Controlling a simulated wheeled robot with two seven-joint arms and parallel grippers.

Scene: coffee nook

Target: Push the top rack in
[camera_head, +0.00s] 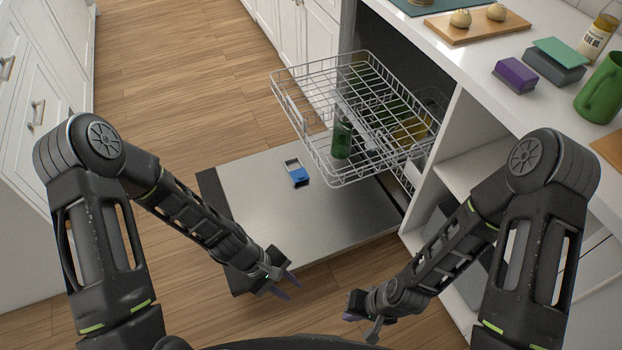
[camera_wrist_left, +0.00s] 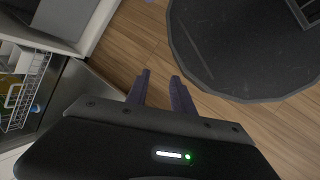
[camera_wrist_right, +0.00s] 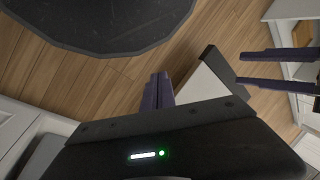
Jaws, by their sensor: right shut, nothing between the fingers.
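The top rack (camera_head: 335,92), a silver wire basket, is pulled out of the dishwasher over its lowered door (camera_head: 250,205). Part of a wire rack (camera_wrist_left: 38,95) shows at the left of the left wrist view. My left gripper (camera_head: 287,286) is open and empty, low by the door's near edge; its two fingers stand apart in the left wrist view (camera_wrist_left: 160,86). My right gripper (camera_head: 351,315) is low in front of the cabinet, its fingers together and empty in the right wrist view (camera_wrist_right: 158,90). Both grippers are apart from the rack.
A blue-and-white item (camera_head: 298,173) lies on the door. A green bottle-like item (camera_head: 342,138) shows at the rack's near end; I cannot tell if it is in or below it. The counter (camera_head: 465,60) and open shelves (camera_head: 455,172) stand right. Wooden floor (camera_head: 185,75) is clear on the left.

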